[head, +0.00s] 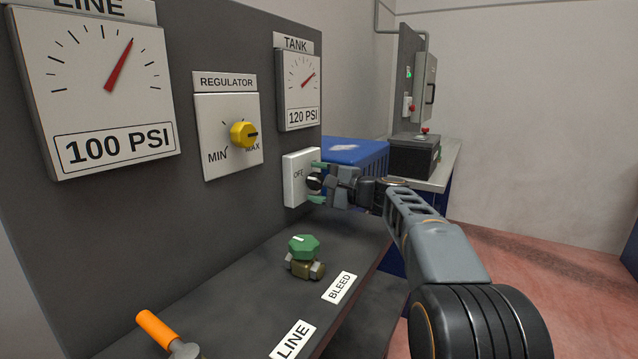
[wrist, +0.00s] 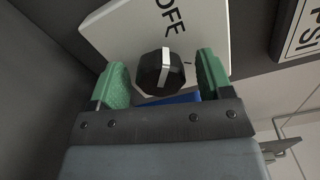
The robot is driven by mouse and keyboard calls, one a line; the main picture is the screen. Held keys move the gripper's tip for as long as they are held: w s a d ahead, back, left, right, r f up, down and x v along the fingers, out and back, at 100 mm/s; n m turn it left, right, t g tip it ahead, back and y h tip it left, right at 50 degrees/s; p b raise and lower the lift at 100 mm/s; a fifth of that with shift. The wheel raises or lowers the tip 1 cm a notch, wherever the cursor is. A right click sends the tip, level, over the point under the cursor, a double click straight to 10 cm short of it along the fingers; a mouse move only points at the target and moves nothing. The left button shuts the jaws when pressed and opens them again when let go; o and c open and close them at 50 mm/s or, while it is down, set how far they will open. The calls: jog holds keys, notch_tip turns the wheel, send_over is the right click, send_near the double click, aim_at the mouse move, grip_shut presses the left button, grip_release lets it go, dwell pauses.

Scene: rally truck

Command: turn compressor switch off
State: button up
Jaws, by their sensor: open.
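The compressor switch is a black round knob (wrist: 160,71) with a pale bar across its face, on a white plate (head: 294,186) with the label OFF partly visible. The knob also shows in the head view (head: 314,182), partly covered by my gripper. My gripper (head: 317,183) is at the plate, with green finger pads. In the wrist view my gripper (wrist: 163,84) is open, with one pad on each side of the knob. A gap shows between the knob and each pad. Whether ON is marked on the plate is hidden.
The panel carries a regulator with a yellow knob (head: 243,135), a line gauge (head: 97,88) and a tank gauge (head: 300,88). Below, a green bleed valve (head: 304,247) and an orange-handled line valve (head: 157,329) sit on the ledge. A blue box (head: 355,152) stands behind my gripper.

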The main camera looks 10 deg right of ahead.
jog(key=v, duration=1.4)
